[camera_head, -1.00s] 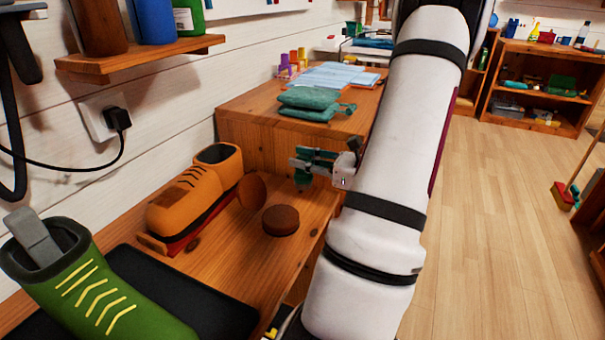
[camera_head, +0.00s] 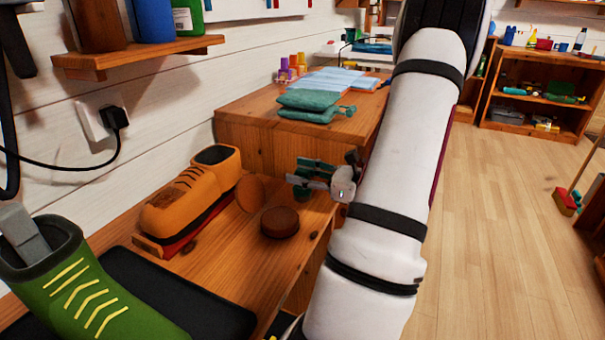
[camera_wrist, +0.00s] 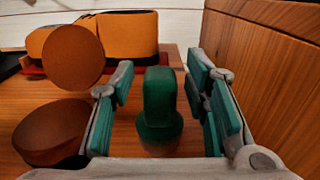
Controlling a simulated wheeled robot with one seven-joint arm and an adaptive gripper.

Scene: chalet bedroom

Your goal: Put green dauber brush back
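The green dauber brush (camera_wrist: 160,105) stands upright on the wooden bench in the wrist view, with a rounded green top and a wider base. My gripper (camera_wrist: 163,95) is open, with teal-padded fingers on both sides of the brush. A gap shows on each side, and I see no contact. In the head view my gripper (camera_head: 308,181) is low over the bench's right end, beside the wooden box. There its fingers largely hide the brush.
Two round brown dauber pieces, one lying flat (camera_head: 280,221) and one on edge (camera_head: 249,194), are left of my gripper. An orange shoe (camera_head: 187,203) and green boot (camera_head: 70,285) stand farther left. A wooden cabinet (camera_head: 270,139) rises close behind, bearing teal pouches (camera_head: 309,105).

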